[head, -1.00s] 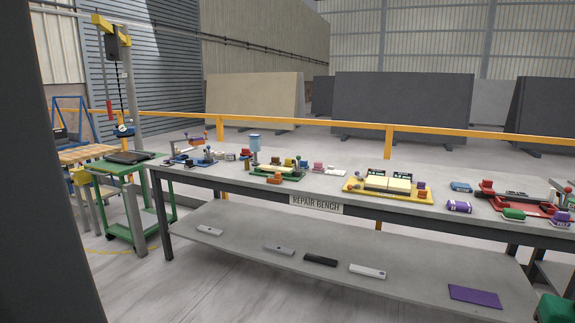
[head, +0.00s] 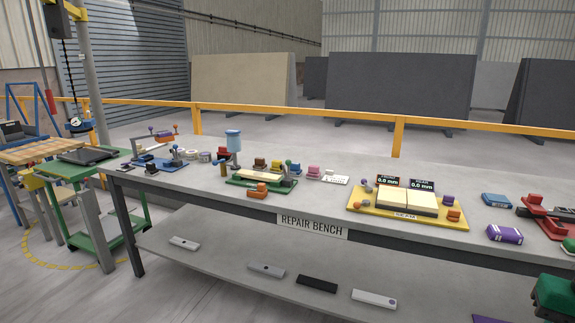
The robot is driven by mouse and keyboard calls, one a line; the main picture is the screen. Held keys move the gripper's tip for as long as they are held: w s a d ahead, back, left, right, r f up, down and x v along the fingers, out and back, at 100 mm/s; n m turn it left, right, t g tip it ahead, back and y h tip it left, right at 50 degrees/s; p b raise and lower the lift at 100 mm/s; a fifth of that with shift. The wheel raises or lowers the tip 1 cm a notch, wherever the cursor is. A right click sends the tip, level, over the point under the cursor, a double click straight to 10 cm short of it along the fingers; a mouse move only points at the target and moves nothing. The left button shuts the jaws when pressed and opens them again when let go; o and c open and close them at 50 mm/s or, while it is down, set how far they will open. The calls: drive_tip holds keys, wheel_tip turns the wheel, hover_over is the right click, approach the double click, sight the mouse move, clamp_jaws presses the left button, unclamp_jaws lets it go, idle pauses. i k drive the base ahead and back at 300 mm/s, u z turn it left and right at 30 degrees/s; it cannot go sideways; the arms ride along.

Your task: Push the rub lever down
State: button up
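No part in view carries a readable "rub" label, so I cannot tell for certain which one is the rub lever. A green-based fixture (head: 235,181) on the bench holds a pale strip, with a blue cup (head: 233,140) at its back left. A small dark upright part (head: 288,166) stands at its right end. A blue-based fixture (head: 145,166) further left has small upright knobbed parts (head: 175,150) that could be levers.
The long grey repair bench (head: 190,183) spans the view, with several bars on its lower shelf. A yellow seam fixture (head: 357,207) and a red fixture (head: 548,222) stand further right. A green cart (head: 95,250) is left. Grey floor in front looks clear.

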sight(289, 163)
drive_tip(key=z, duration=0.05)
drive_tip(key=i, duration=0.95)
drive_tip(key=u, duration=2.4)
drive_tip(key=i, duration=0.4)
drive_tip(key=z, duration=1.95)
drive_tip(key=k, duration=0.5)
drive_tip(key=z, duration=0.05)
